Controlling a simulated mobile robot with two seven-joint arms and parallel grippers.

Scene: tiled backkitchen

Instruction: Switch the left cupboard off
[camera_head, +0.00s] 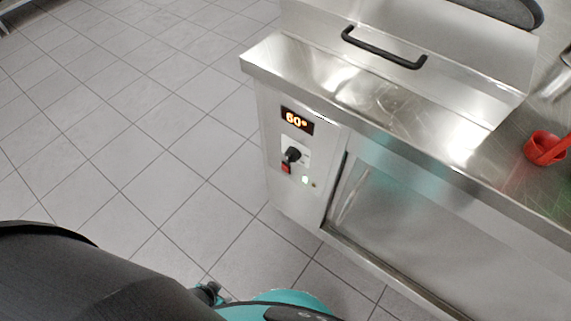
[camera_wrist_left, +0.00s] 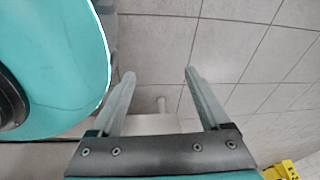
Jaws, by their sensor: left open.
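The steel cupboard (camera_head: 298,200) stands at the right of the head view. Its control panel faces me and carries an orange lit display (camera_head: 297,121) reading about 60°, a black knob (camera_head: 291,155), a small red switch (camera_head: 286,168) below it and a lit green lamp (camera_head: 305,180). My left gripper (camera_wrist_left: 158,74) shows in the left wrist view with its two grey fingers apart and nothing between them but tiled floor and a pale piece. It is clear of the panel, which the wrist view does not show. My right gripper is in neither view.
The cupboard's steel worktop (camera_head: 375,95) has a black handle (camera_head: 384,48) at its back. A red container (camera_head: 543,148) stands on the top at the far right. Open grey tiled floor (camera_head: 130,110) lies left of the cupboard. A yellow object (camera_wrist_left: 282,170) shows at the wrist view's lower right corner.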

